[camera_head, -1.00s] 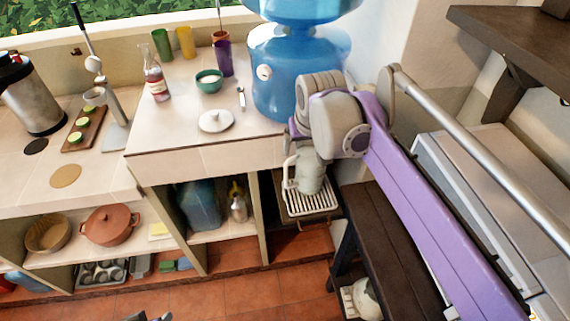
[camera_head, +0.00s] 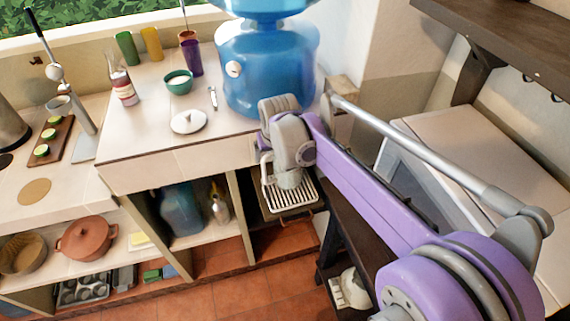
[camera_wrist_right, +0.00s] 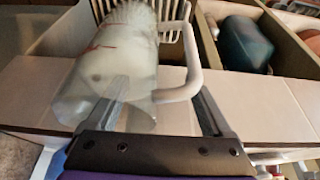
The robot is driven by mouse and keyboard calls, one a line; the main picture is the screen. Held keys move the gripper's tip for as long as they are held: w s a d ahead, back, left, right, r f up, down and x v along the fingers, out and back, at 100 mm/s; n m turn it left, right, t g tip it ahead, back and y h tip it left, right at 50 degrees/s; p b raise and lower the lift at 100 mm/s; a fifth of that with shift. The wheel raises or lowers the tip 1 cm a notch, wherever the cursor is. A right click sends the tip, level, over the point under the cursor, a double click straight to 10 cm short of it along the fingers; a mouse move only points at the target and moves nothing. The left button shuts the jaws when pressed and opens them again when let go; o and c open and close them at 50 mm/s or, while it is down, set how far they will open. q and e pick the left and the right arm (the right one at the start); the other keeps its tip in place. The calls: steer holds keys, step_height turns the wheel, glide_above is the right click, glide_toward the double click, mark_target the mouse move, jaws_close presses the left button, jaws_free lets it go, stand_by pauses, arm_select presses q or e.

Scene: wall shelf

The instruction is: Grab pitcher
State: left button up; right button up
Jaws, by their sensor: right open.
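The pitcher (camera_wrist_right: 110,75) is a frosted, see-through jug with a white handle (camera_wrist_right: 187,60). In the head view only part of its body (camera_head: 290,180) and handle (camera_head: 265,172) show, below my right wrist, over a white slatted rack (camera_head: 290,195). My right gripper (camera_wrist_right: 162,98) is open at the pitcher. In the right wrist view one finger overlaps the jug's body and the other is right of the handle, so the handle appears between them. I cannot tell whether either finger touches. My left gripper is not in view.
The tiled counter (camera_head: 150,140) carries a large blue water jug (camera_head: 265,75), a white lid (camera_head: 188,121) and a green bowl (camera_head: 179,82). A dark bench (camera_head: 345,225) stands right of the rack. A wall shelf (camera_head: 500,35) hangs at upper right.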

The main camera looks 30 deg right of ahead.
jaws_close()
stand_by(0.5)
stand_by(0.9)
